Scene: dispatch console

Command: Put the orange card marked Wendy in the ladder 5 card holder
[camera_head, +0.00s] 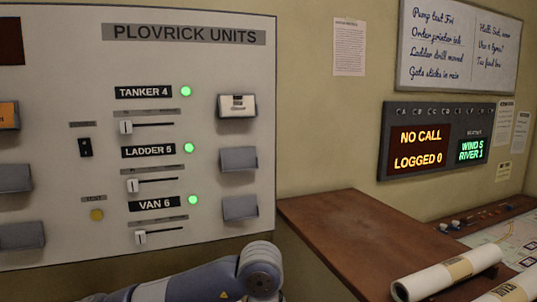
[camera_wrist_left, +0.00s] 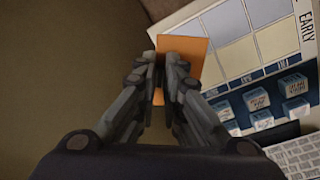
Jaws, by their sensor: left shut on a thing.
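My left gripper (camera_wrist_left: 170,62) is shut on an orange card (camera_wrist_left: 186,45) in the left wrist view. The card sticks out past the fingertips, and no name can be read on it. In the head view, the grey ladder 5 card holder (camera_head: 239,159) is on the panel, right of the LADDER 5 label (camera_head: 148,152) and its green light, and looks empty. The head view shows part of my arm low in front of the panel, but neither gripper nor the held card. My right gripper is in no view.
The tanker 4 holder (camera_head: 237,105) above holds a white card. The van 6 holder (camera_head: 240,207) below looks empty. Another orange card (camera_head: 8,114) shows at the left edge. A brown desk (camera_head: 345,225) with paper rolls is at right. A board with coloured squares (camera_wrist_left: 250,55) shows in the wrist view.

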